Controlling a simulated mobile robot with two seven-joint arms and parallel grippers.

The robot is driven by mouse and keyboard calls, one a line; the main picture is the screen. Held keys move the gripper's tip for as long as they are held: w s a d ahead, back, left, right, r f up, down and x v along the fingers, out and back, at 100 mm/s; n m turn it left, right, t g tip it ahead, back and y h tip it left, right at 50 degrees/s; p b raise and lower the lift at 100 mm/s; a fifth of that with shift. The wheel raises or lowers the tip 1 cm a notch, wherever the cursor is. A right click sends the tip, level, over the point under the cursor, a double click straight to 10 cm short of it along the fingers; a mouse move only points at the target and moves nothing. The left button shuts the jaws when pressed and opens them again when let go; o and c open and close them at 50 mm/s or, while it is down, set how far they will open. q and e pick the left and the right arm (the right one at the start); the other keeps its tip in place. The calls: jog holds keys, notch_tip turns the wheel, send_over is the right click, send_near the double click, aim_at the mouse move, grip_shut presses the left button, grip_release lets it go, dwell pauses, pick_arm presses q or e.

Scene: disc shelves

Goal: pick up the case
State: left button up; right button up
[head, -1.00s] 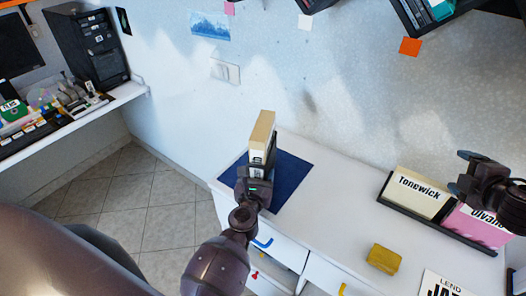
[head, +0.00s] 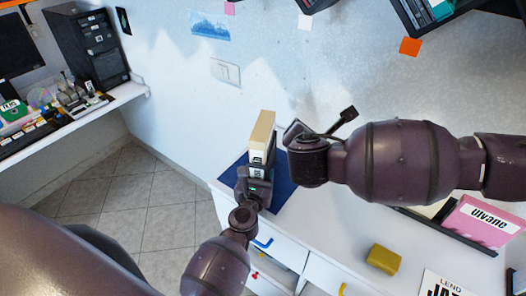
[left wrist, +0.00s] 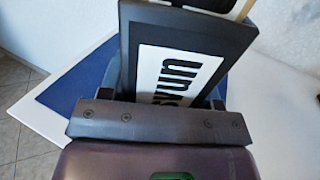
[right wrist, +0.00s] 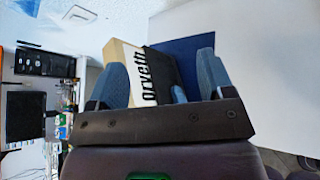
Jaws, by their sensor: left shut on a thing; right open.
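A black case (left wrist: 180,45) with a white label fills the left wrist view. My left gripper (head: 256,182) is shut on it, over the blue mat (head: 292,178). A cream case (head: 262,130) stands upright against the black one; its cream edge also shows in the left wrist view (left wrist: 241,8). In the right wrist view the cream case (right wrist: 125,60) shows a white label with dark letters, beside the black case (right wrist: 163,70). My right gripper (head: 318,118) is open beside the cases, its fingers pointing toward them. Whether the cases touch the mat is hidden.
The mat lies on a white counter (head: 345,228) against the wall. A yellow block (head: 384,259) and a black rack holding a pink case (head: 481,222) are to the right. A desk with a computer tower (head: 88,48) stands at the far left, across a tiled floor.

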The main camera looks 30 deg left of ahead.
aim_at(260, 134)
jog(key=s+a+r+n+h, duration=0.1)
jog(key=s+a+n, duration=0.5)
jog(key=s+a, duration=0.4)
jog(key=shift+t, duration=0.5)
jog(key=x, duration=0.5)
jog(key=shift+w+d+f, duration=0.15)
jog(key=shift+w+f, duration=0.05)
jog(key=shift+f, duration=0.1)
jog(key=shift+x, duration=2.7)
jog(key=shift+d, duration=0.1)
jog(key=shift+r, duration=0.1)
grip_shut()
